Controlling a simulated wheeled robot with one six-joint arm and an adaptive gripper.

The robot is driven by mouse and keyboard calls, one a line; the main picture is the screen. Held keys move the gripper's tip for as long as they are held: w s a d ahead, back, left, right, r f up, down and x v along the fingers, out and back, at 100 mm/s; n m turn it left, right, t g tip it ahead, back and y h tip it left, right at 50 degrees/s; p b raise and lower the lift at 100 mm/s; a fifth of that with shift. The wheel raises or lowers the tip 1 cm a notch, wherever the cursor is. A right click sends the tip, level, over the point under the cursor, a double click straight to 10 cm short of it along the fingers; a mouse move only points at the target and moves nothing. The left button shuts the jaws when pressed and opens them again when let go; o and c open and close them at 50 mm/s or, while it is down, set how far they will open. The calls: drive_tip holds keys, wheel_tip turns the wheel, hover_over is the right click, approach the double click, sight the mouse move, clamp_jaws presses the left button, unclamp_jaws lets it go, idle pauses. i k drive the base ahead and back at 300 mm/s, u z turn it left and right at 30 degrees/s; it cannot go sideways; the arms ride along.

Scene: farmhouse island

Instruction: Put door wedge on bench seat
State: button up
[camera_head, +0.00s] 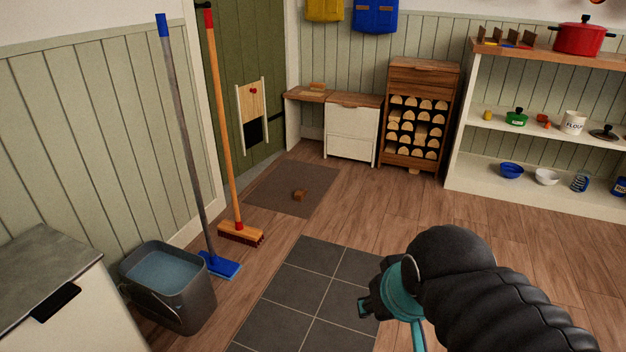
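A small brown block (299,195), which looks like the door wedge, lies on the dark doormat in front of the green door. It is too small to make out its exact shape. The bench seat (354,100) is a wooden top on a low white bench against the back wall, beyond and to the right of the mat. My gripper (368,300) is at the lower right, above the floor and well apart from the block. Its fingers are partly hidden, and nothing shows held in it.
The doormat (265,190) lies by the door. A mop (188,140), a broom (222,120) and a grey water bucket (185,310) stand along the left wall. A log rack (425,77) and white shelves (482,185) stand at the back right. The middle floor is clear.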

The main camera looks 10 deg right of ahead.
sight(300, 194)
drive_tip(key=i, duration=0.95)
drive_tip(key=z, duration=0.2)
drive_tip(key=k, duration=0.3)
drive_tip(key=z, duration=1.3)
drive_tip(key=i, duration=1.9)
drive_tip(key=u, duration=0.5)
drive_tip(key=i, duration=1.65)
drive_tip(key=u, duration=1.8)
drive_tip(key=i, duration=0.95)
drive_tip(key=u, duration=0.65)
